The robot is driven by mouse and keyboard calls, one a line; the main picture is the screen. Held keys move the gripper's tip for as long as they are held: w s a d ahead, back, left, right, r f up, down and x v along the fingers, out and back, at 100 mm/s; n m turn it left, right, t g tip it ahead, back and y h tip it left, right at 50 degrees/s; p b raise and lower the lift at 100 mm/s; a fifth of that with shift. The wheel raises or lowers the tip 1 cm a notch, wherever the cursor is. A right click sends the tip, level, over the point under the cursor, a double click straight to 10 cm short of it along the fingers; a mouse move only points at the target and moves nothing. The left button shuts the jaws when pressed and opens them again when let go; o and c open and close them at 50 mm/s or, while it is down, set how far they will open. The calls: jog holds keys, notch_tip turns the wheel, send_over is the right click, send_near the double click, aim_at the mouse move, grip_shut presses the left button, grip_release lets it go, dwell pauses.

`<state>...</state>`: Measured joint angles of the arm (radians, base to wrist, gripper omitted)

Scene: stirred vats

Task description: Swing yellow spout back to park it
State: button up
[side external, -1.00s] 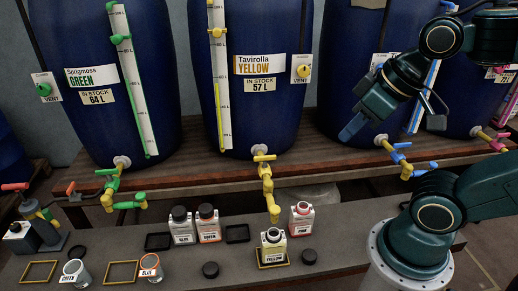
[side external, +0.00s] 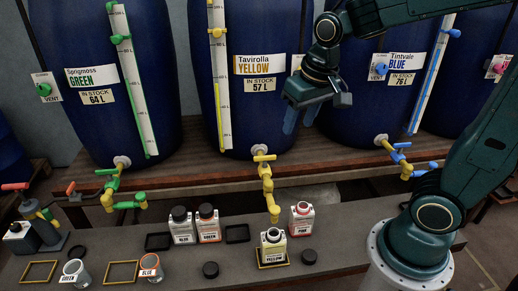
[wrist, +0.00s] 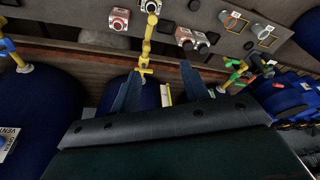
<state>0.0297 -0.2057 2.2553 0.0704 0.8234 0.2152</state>
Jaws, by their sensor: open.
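The yellow spout (side external: 267,186) hangs from the tap at the foot of the Tavirolla Yellow vat (side external: 258,110). Its lower end is over the open mouth of the bottle labelled yellow (side external: 273,248). The yellow spout also shows in the wrist view (wrist: 147,42), ahead of the fingers. My gripper (side external: 300,118) is open and empty, with blue fingers pointing down, in front of the vats and above and to the right of the spout. In the wrist view my gripper (wrist: 158,88) has its two fingers spread apart, with the yellow tap between and beyond them.
The green spout (side external: 110,190) is to the left and the blue spout (side external: 400,160) to the right.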

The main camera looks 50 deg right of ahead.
jog(key=w+d+f+m+g, duration=0.2)
jog(key=w+d+f+m, duration=0.1)
jog(key=w+f, duration=0.6)
jog(key=m+g+h, duration=0.1)
jog(key=m+g, duration=0.2)
send_over(271, 203)
jog(key=w+a, duration=0.2)
jog(key=w+a+f+x, duration=0.1)
jog(key=w+a+x, duration=0.1)
jog(key=x, duration=1.3)
jog(key=shift+w, duration=0.2)
jog(key=shift+f, duration=0.1)
jog(key=shift+x, duration=6.8)
jog(key=shift+w, duration=0.15)
